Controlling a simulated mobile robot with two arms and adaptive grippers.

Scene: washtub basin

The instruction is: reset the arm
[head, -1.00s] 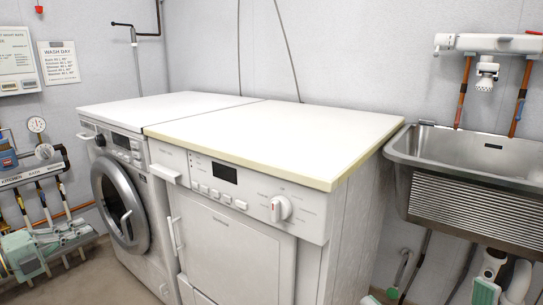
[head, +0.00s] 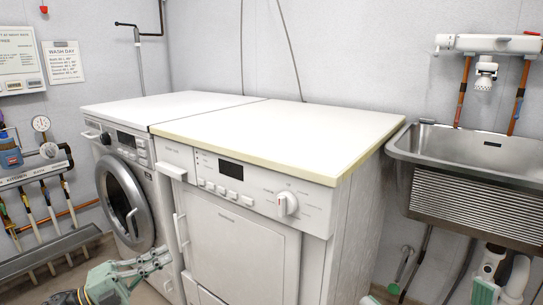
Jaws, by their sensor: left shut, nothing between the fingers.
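My left gripper (head: 155,261), pale green with grey fingers, comes in at the bottom left of the head view. It is shut and empty. Its fingertips point up and right, in front of the gap between the round-door washing machine (head: 125,205) and the square-door machine (head: 230,240). I cannot tell whether it touches either front; it appears apart from them. I cannot make out my right gripper in this view.
A white worktop (head: 280,130) with a pale yellow edge covers the square-door machine and is bare. A steel sink (head: 465,150) hangs at the right. Pipes and a dark ledge (head: 50,255) line the left wall. A green and white object (head: 488,268) stands below the sink.

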